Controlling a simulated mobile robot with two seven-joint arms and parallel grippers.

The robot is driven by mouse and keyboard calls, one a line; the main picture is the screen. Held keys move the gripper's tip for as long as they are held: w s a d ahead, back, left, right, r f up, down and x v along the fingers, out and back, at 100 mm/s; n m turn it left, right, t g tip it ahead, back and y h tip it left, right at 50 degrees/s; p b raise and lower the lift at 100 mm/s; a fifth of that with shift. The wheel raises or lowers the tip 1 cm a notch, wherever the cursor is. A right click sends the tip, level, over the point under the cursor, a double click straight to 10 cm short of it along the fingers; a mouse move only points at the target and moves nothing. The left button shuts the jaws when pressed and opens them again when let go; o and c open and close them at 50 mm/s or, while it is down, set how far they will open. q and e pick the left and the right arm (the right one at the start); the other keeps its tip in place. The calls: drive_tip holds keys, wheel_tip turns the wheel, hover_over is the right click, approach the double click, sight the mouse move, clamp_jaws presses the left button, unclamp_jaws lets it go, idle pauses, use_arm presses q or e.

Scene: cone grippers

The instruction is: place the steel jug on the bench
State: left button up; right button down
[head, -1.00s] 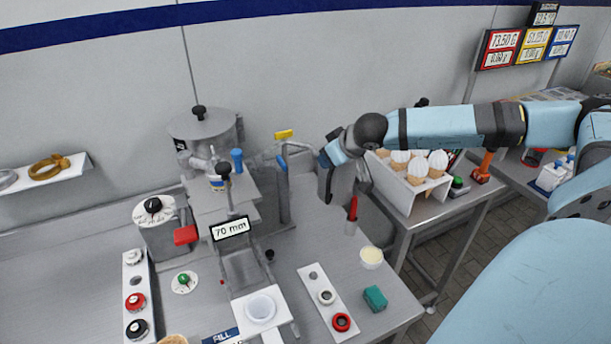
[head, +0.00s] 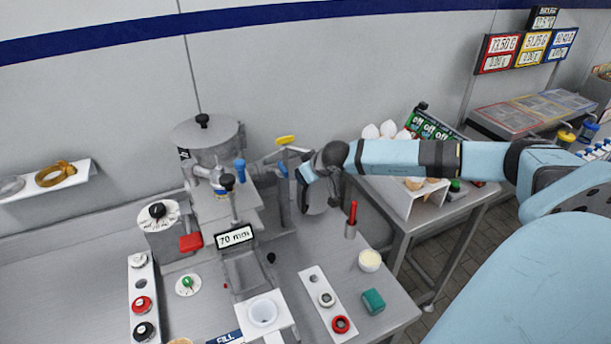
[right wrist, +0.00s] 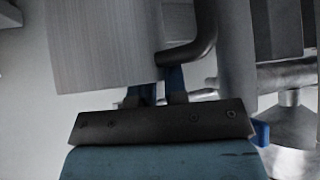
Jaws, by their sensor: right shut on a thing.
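My right gripper (head: 308,180) is shut on the steel jug (head: 317,198) above the back right part of the bench (head: 75,270). The jug is grey and partly hidden behind the gripper. In the right wrist view the jug's brushed grey wall (right wrist: 105,45) fills the upper left, with its dark curved handle beside it. The right gripper's blue fingers (right wrist: 161,88) are at the lower end of the handle. The head view does not show clearly whether the jug touches the bench. My left gripper is not in view.
Close by are a grey post with a yellow handle (head: 284,140), a cup with a red-handled tool (head: 351,225), a cream-filled bowl (head: 370,260) and a teal block (head: 373,301). A cone box (head: 420,200) stands on the side table.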

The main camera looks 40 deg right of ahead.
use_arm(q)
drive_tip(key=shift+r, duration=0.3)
use_arm(e)
drive_tip(key=shift+s+f, duration=0.2)
drive_tip(key=shift+f, duration=0.25)
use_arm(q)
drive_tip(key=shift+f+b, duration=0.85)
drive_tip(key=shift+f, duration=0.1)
use_arm(e)
drive_tip(key=shift+f, duration=0.6)
drive_tip(key=c, duration=1.4)
unclamp_jaws()
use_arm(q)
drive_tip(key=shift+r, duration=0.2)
